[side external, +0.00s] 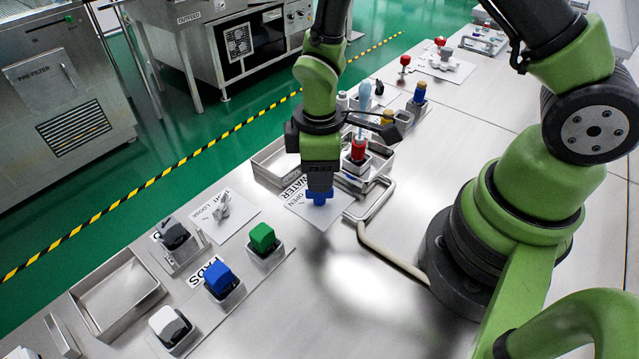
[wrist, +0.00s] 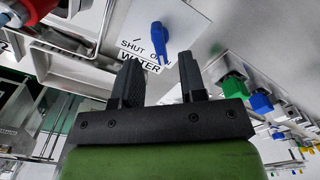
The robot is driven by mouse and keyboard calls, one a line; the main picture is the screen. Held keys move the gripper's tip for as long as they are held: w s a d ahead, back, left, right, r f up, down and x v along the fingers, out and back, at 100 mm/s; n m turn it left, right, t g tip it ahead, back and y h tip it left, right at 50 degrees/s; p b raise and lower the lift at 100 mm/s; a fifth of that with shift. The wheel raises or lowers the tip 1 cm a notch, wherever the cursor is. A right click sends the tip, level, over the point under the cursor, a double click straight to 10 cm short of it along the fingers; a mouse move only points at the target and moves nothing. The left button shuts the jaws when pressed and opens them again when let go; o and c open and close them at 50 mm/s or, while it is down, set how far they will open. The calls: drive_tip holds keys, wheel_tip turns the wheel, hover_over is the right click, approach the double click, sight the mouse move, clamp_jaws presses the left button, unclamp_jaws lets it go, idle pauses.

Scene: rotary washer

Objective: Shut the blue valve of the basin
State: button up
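The blue valve (side external: 319,199) stands on a white plate (side external: 326,215) marked OPEN and WATER, directly under my gripper (side external: 319,188) in the side view. In the wrist view the blue valve handle (wrist: 175,38) lies beyond the fingertips, with its narrow end over the word OPEN on the plate; SHUT is printed to the left. My gripper (wrist: 160,75) shows two dark fingers spread apart with nothing between them. In the side view the fingers partly hide the valve, and contact cannot be told. A metal basin (side external: 272,163) is behind the gripper.
A red-topped item (side external: 358,150) and a metal frame (side external: 375,203) with a hose stand close to the right of the gripper. Blue (side external: 220,279) and green (side external: 262,238) blocks sit in holders at front left. An empty tray (side external: 118,292) lies further left. The front middle table is clear.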

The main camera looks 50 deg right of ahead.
sight(320, 195)
drive_tip(key=shift+f, duration=1.9)
clamp_jaws()
